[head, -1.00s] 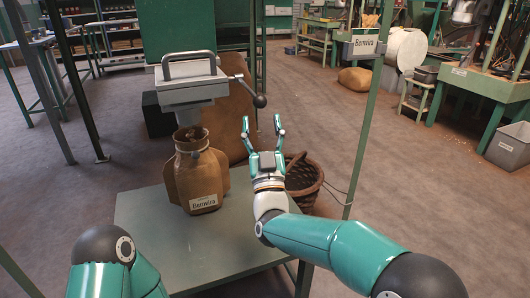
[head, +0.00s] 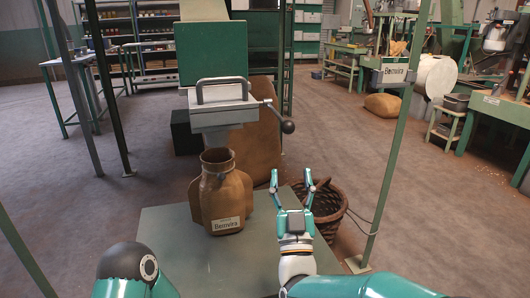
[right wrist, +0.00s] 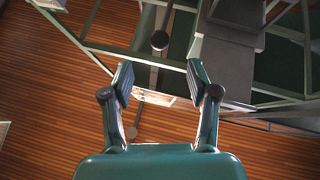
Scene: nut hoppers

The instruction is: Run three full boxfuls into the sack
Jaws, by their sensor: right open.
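The brown sack (head: 224,190), labelled "Benvira", stands upright on the green table (head: 180,260), its dark mouth open under the grey measuring box (head: 221,112). I cannot see how full the sack is. The box has a bar handle (head: 222,81) on top and a side lever ending in a dark ball knob (head: 288,126). My right gripper (head: 291,178) is open and empty, right of the sack and below the knob in the picture. In the right wrist view, the open fingers (right wrist: 158,85) point toward a dark ball (right wrist: 160,41), apparently the knob, with a gap between. My left gripper is out of view.
A green hopper (head: 212,53) rises above the box. A wicker basket (head: 326,205) stands on the floor behind my right gripper. A large brown sack (head: 262,135) leans behind the box.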

